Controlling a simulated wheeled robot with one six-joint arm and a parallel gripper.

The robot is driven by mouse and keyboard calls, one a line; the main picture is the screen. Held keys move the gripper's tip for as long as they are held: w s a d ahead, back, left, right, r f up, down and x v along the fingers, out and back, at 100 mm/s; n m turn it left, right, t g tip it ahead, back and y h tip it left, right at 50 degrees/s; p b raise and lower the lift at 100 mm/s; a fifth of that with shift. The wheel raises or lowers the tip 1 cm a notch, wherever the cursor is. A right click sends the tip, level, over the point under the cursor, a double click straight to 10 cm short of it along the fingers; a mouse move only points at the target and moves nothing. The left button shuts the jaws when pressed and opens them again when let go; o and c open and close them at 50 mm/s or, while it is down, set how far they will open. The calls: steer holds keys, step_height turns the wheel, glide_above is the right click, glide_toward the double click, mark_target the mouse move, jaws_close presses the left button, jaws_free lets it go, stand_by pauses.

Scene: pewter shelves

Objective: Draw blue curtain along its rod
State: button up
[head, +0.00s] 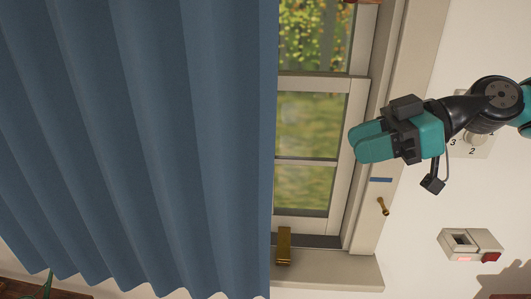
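The blue curtain (130,140) hangs in folds over the left half of the head view. Its free right edge lies against the window opening, and its hem shows at the bottom. The rod is out of view above. My gripper (358,143) is to the right of the curtain, in front of the window's right frame, pointing left. Its two teal fingers lie together with nothing visible between them. A clear gap separates the fingers from the curtain edge.
The window (310,125) shows right of the curtain, with a sill (335,272) below. A brass piece (284,246) stands on the sill. On the right wall are a small brass handle (383,206), a numbered dial (476,138) and a box with a red part (470,245).

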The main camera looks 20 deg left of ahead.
mark_target(266, 174)
steer(key=p+x, duration=0.5)
steer(key=x, duration=1)
steer(key=shift+s+a+f, duration=0.1)
steer(key=shift+a, duration=0.05)
steer(key=shift+s+a+f+p, duration=0.1)
steer(key=shift+a+f+p, duration=0.25)
steer(key=shift+a, duration=0.2)
jaws_close()
